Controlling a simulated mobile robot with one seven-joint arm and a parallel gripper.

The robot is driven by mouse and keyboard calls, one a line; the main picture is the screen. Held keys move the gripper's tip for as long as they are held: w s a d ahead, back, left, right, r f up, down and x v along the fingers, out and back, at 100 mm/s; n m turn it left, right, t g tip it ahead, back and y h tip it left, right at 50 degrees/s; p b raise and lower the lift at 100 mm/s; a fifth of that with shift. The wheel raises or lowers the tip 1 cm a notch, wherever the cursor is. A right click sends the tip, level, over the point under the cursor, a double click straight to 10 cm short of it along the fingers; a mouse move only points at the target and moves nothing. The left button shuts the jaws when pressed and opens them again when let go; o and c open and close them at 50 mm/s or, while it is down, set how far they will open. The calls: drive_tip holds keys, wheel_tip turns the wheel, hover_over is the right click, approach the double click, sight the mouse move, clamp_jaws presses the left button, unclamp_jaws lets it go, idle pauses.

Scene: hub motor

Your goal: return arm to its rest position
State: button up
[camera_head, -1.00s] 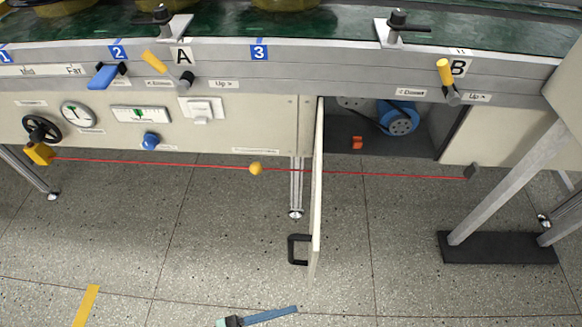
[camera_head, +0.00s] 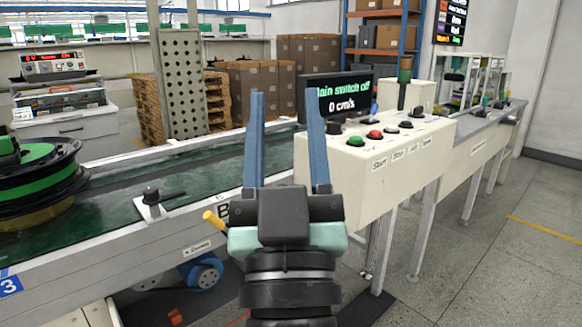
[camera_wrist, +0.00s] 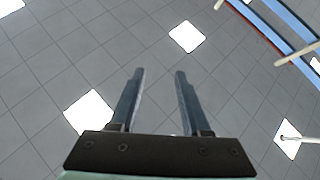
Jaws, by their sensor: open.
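My gripper (camera_head: 286,125) stands upright in the lower middle of the head view. Its two blue fingers point up and are spread apart, with nothing between them. It appears in front of the conveyor and the control box, touching nothing that I can see. In the wrist view the open fingers (camera_wrist: 158,85) point at a grey tiled surface with bright panels, which looks like the ceiling.
The control box (camera_head: 385,150) with coloured buttons is to the right of my gripper; its display (camera_head: 343,98) reads "Main switch off, 0 cm/s". The green conveyor (camera_head: 120,205) carries a black and green wheel hub (camera_head: 40,180) at left. Open floor (camera_head: 500,260) lies at right.

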drive_tip(key=s+r+m+t+h, duration=0.1)
drive_tip(key=s+r+m, duration=0.1)
drive_tip(key=s+r, duration=0.75)
wheel_tip(320, 180, up, 34)
drive_tip(key=w+p, duration=0.2)
drive_tip(key=p, duration=3.1)
drive_tip(key=shift+d+f+p, duration=0.25)
drive_tip(key=shift+d+p, duration=0.05)
drive_tip(key=shift+w, duration=0.15)
